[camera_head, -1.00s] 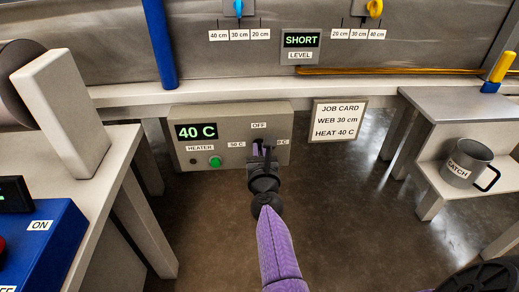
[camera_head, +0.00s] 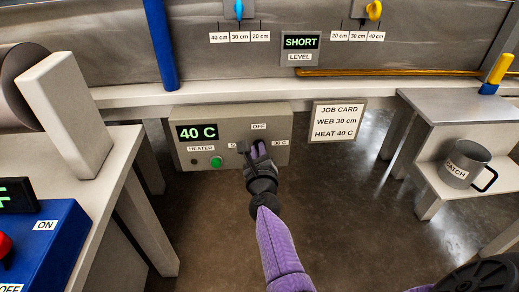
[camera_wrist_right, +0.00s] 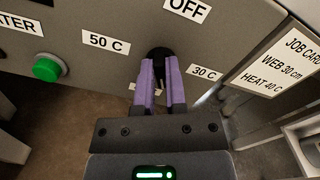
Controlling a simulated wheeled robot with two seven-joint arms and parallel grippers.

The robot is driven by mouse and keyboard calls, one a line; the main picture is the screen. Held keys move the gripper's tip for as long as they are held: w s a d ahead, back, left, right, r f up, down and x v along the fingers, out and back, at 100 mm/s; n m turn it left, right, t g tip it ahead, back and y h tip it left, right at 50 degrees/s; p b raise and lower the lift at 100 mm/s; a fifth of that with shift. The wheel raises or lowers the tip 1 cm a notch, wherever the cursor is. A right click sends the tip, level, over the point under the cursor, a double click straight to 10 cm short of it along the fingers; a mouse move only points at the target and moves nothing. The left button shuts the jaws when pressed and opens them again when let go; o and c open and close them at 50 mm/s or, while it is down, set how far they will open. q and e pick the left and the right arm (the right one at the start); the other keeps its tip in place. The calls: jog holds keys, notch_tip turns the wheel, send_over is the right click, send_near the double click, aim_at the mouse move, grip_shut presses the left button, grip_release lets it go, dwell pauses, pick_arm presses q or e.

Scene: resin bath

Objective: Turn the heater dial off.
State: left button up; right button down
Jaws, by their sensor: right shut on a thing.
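The grey heater box (camera_head: 229,120) hangs below the bench edge, and its green display (camera_head: 197,132) reads 40 C. My right gripper (camera_head: 254,150) is at the front of the box, shut on the black heater dial. In the right wrist view the dial (camera_wrist_right: 160,54) shows between the two purple fingers of the gripper (camera_wrist_right: 161,82). The OFF label (camera_wrist_right: 188,9) is above the dial, 50 C (camera_wrist_right: 106,41) to its left and 30 C (camera_wrist_right: 204,72) to its right. A label below is mostly hidden by the fingers. The dial's pointer direction is unclear. My left gripper is out of view.
A green button (camera_head: 216,162) is on the box left of the dial. A job card (camera_head: 337,121) reading WEB 30 cm, HEAT 40 C hangs to the right. A grey mug (camera_head: 465,163) stands on the right shelf. A blue switch box (camera_head: 48,250) is at lower left.

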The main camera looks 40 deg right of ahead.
pick_arm(q)
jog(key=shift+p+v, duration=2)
jog(key=shift+p, duration=0.05)
pick_arm(e)
jog(key=shift+s+d+f+n, duration=0.1)
jog(key=shift+f+n, duration=0.2)
jog(key=shift+n, duration=4.7)
jog(key=shift+a+f+n, duration=0.1)
jog(key=shift+f+n, duration=0.15)
jog(key=shift+n, duration=4.75)
jog(key=shift+s+d+f+n, duration=0.1)
jog(key=shift+f+n, duration=0.2)
jog(key=shift+n, duration=4.7)
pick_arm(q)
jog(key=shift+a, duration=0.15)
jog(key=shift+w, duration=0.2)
